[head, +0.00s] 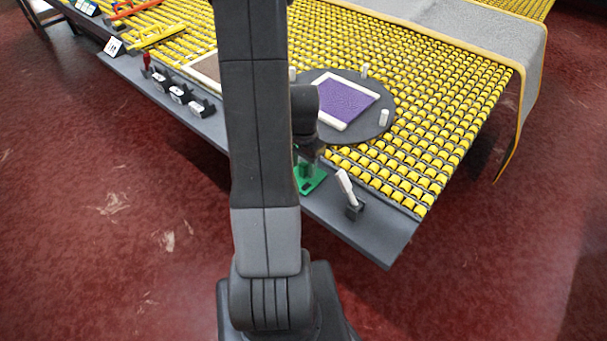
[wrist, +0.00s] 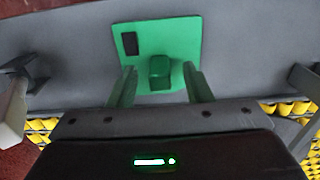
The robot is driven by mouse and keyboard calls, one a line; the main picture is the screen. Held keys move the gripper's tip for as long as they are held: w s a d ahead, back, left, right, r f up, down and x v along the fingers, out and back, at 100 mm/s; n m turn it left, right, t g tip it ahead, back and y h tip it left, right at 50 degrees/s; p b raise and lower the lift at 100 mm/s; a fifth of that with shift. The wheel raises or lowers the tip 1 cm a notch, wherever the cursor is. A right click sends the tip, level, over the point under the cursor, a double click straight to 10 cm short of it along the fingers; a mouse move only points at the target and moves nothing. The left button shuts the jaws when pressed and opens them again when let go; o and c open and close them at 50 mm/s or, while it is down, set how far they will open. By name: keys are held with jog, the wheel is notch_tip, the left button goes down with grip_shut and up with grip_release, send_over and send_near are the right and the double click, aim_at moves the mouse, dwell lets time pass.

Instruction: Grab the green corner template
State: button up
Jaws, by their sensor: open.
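The green corner template (head: 310,178) lies flat on the grey ledge along the front of the roller table, partly hidden by my arm in the head view. In the wrist view the template (wrist: 183,40) is a green plate with a dark slot and a raised green block (wrist: 160,72). My gripper (wrist: 160,80) is open. Its two fingers point at the template, one to each side of the raised block, with gaps between them and it. I cannot tell whether the fingertips touch the plate.
A white-handled tool in a dark holder (head: 349,193) stands on the ledge (head: 385,240) just right of the template. A dark round turntable (head: 385,108) with a purple, white-edged sample (head: 345,100) is behind. Several dark-and-white tools (head: 178,94) stand farther left along the ledge.

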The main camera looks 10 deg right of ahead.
jog(key=shift+f, duration=0.4)
grip_shut()
